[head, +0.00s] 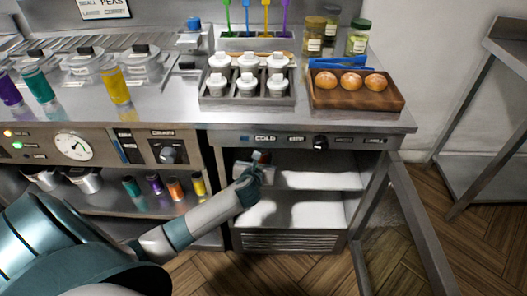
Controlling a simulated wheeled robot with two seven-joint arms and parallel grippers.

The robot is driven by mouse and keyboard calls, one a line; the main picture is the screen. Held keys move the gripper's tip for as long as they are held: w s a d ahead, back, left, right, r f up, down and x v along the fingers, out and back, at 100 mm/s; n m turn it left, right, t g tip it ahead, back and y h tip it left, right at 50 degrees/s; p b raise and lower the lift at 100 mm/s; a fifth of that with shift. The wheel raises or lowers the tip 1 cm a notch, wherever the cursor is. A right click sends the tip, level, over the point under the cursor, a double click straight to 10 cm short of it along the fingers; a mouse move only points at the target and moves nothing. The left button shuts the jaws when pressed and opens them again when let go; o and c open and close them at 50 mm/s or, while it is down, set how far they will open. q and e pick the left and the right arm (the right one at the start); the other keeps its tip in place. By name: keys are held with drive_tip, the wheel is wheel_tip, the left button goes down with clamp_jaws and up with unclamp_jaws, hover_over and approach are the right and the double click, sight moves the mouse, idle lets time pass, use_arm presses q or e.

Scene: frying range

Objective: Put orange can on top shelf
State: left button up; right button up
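An orange can (175,189) stands on the lower left shelf (150,208), between a purple can (154,184) and a yellow can (198,184). The cold cabinet to its right is open and has a white upper shelf (320,180) and a lower level (310,215). My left gripper (261,168) is at the left part of the cabinet opening, around upper shelf height. A small reddish patch shows at its tip; I cannot tell whether this is a held thing. Its fingers are too small to read. My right gripper is out of view.
The cabinet door (410,225) stands open to the right. On the counter above are a tray of white-lidded pots (247,102), a wooden tray (385,102) with buns, blue tongs (340,63) and jars (315,35). The visible upper shelf right of my gripper is clear.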

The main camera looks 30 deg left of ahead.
use_arm(q)
drive_tip(key=w, duration=0.1)
drive_tip(key=w+a, duration=0.1)
drive_tip(key=w, duration=0.1)
drive_tip(key=shift+w+a, duration=0.1)
drive_tip(key=shift+a, duration=0.05)
drive_tip(key=shift+w+f, duration=0.15)
drive_tip(key=shift+w, duration=0.1)
drive_tip(key=shift+f, duration=0.2)
drive_tip(key=shift+s, duration=0.1)
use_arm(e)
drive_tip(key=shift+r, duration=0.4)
use_arm(q)
drive_tip(key=o, duration=1.4)
drive_tip(key=shift+c, duration=0.2)
